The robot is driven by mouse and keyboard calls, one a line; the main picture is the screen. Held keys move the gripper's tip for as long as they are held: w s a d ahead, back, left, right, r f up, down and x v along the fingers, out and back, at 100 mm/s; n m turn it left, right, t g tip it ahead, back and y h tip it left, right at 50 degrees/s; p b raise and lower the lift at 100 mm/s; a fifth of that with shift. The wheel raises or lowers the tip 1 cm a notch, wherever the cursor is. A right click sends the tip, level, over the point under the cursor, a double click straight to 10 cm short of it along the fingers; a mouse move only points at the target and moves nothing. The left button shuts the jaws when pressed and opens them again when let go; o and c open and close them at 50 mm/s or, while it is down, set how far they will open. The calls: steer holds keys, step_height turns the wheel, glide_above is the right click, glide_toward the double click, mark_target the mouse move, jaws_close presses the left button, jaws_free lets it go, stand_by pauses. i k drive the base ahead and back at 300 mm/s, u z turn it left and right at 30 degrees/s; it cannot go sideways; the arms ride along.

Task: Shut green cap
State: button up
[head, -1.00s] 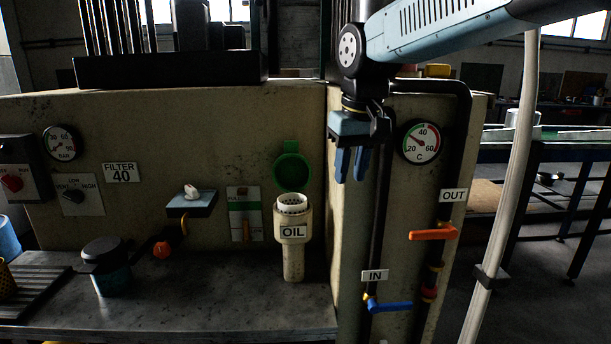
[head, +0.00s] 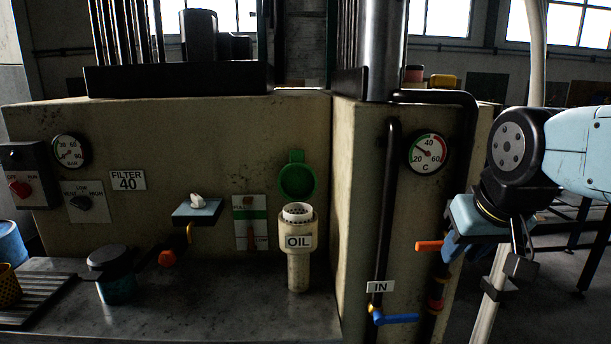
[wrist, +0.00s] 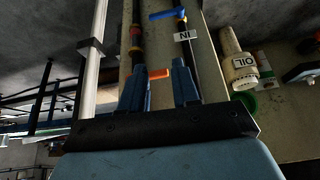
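The green cap (head: 297,180) stands open, tipped up behind the white mouth of the cream OIL filler (head: 299,240), near the panel's inner corner. In the wrist view the OIL filler (wrist: 236,60) lies right of my fingers, with part of the green cap (wrist: 243,104) beside it. My gripper (head: 450,248) is well to the right of the cap in the head view, beside the orange valve handle (head: 428,246) and covering its right end. In the wrist view my gripper (wrist: 155,70) has its two blue fingers apart. The orange handle shows between them; I cannot tell if they touch it.
A blue valve handle (head: 396,318) and the IN label (head: 380,287) sit below on the dark pipe. A temperature gauge (head: 428,152) is above. Left of the filler are a small blue shelf (head: 197,211) and a dark-lidded pot (head: 110,272). The bench front is bare.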

mark_target(297, 181)
steer(key=z, duration=0.45)
steer(key=k, duration=1.15)
steer(key=u, duration=0.1)
steer(key=i, duration=0.9)
steer(key=u, duration=0.75)
steer(key=i, duration=0.8)
steer(key=u, duration=0.1)
